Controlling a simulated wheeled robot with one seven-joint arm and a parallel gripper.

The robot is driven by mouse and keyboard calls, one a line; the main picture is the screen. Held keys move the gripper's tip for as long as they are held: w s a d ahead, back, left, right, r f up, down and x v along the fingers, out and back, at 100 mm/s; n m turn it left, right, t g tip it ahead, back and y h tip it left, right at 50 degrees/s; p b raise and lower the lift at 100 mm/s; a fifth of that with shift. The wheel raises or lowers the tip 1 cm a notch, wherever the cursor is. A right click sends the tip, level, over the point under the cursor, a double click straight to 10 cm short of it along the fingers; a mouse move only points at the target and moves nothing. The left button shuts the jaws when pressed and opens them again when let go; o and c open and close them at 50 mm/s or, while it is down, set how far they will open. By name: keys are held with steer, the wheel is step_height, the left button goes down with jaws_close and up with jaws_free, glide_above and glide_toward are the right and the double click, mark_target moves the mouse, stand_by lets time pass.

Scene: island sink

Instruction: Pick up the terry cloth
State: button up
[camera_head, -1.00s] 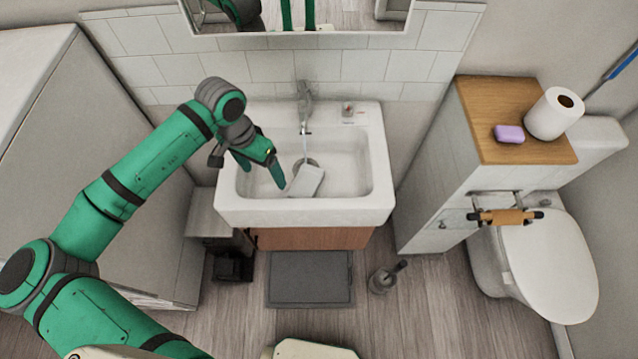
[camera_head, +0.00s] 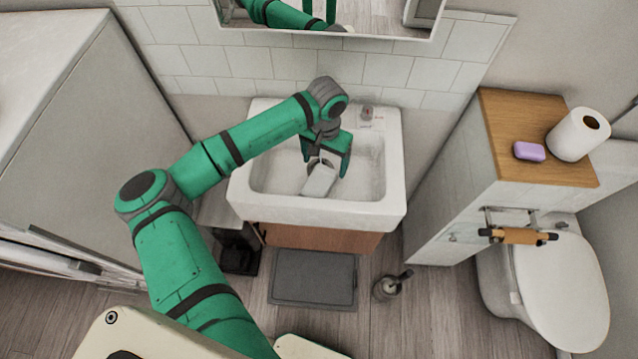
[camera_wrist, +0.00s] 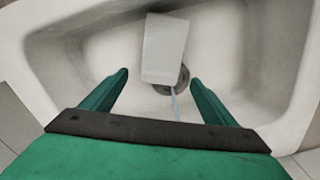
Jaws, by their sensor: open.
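The terry cloth (camera_head: 320,180) is a light grey-white, roughly rectangular piece lying in the sink basin. In the wrist view the cloth (camera_wrist: 165,48) lies beyond my fingertips, close to the middle, partly over the drain. My gripper (camera_head: 326,170) is over the basin with its green fingers pointing down. In the wrist view my gripper (camera_wrist: 158,80) has its two fingers wide apart with nothing between them at the tips. My wrist hides the faucet in the head view.
The white sink (camera_head: 250,205) has raised walls around the basin. A thin water stream (camera_wrist: 175,103) shows near the drain (camera_wrist: 182,80). A wooden-topped cabinet (camera_head: 500,110) with purple soap (camera_head: 529,151) and a paper roll (camera_head: 578,134) stands right. A mirror (camera_head: 400,45) hangs above.

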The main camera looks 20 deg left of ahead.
mark_target(324, 173)
step_height(324, 173, down, 5)
steer(key=shift+a, duration=0.1)
steer(key=shift+c, duration=0.5)
steer(key=c, duration=1.1)
steer(key=shift+r, duration=0.1)
step_height(324, 173, up, 28)
steer(key=shift+f, duration=0.1)
